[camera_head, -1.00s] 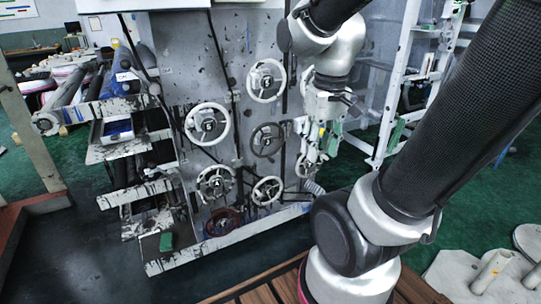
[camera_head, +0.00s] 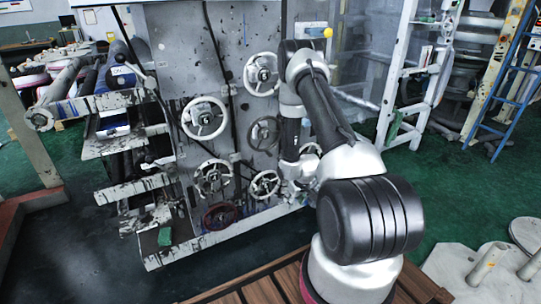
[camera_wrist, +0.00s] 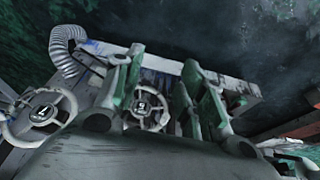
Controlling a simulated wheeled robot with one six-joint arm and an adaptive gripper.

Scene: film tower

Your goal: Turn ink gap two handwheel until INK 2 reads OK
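Several handwheels stand on the grey machine panel in the head view: an upper right white one (camera_head: 262,91), a left one (camera_head: 186,118), a dark middle one (camera_head: 253,131), a lower left one (camera_head: 199,184) and a lower right one (camera_head: 254,187). I cannot tell which is ink gap two, and no INK 2 reading is legible. My gripper (camera_wrist: 160,70) is open and empty in the wrist view. One numbered wheel (camera_wrist: 153,94) shows beyond and between its fingers, apart from them. Another wheel (camera_wrist: 69,99) is at left. In the head view my arm largely hides the gripper.
A dark red wheel (camera_head: 221,229) sits low on the panel. Inky shelves and rollers (camera_head: 118,193) stand to its left. A white frame (camera_head: 412,75) stands right of the panel. A ribbed hose (camera_wrist: 62,48) shows in the wrist view.

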